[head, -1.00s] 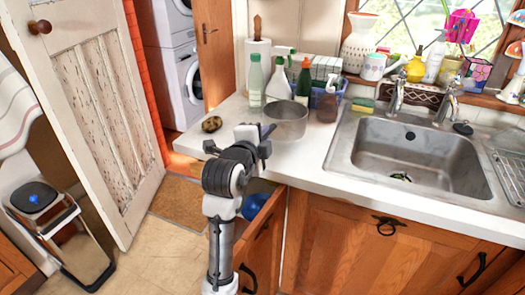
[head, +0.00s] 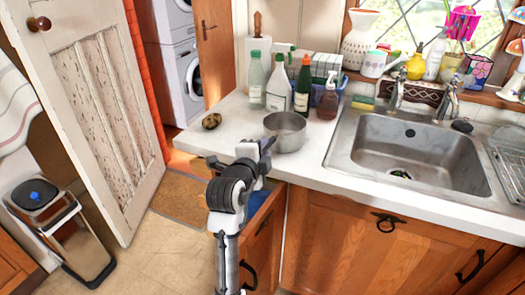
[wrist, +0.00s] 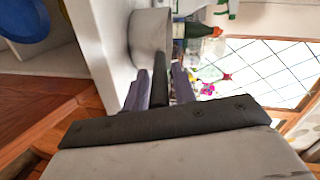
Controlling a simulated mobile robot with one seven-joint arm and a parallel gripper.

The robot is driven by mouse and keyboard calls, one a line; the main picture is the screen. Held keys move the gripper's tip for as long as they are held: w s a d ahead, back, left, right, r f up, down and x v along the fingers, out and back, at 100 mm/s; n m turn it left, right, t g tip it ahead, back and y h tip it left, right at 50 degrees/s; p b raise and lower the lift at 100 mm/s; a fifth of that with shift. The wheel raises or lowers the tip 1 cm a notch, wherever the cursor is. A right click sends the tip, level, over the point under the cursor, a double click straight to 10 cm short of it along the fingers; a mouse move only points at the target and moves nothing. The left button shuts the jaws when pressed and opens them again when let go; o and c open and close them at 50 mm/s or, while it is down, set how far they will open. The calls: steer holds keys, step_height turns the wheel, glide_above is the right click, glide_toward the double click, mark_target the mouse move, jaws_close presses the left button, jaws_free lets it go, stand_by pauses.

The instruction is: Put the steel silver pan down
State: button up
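The steel silver pan (head: 286,133) is a small round pot, upright over the white counter in front of the bottles. In the head view its base looks level with the counter top. In the wrist view its grey side (wrist: 150,32) shows beside the counter, with its dark handle (wrist: 160,75) running towards me. My gripper (head: 266,148) is at the counter's front edge. In the wrist view its two fingers lie close on either side of the handle, so it looks shut on the pan's handle. Exact contact under the pan is hard to see.
Several bottles (head: 279,90) stand close behind the pan. A dark oval object (head: 212,121) lies to its left, with bare counter between. The sink (head: 410,150) is to the right. An open drawer (head: 262,222) is below the counter edge, by my arm.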

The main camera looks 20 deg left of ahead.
steer(key=shift+o, duration=0.9)
steer(key=shift+r, duration=0.15)
steer(key=shift+s, duration=0.35)
steer(key=s+r+b, duration=0.2)
steer(key=s+b, duration=0.1)
steer(key=s, duration=0.8)
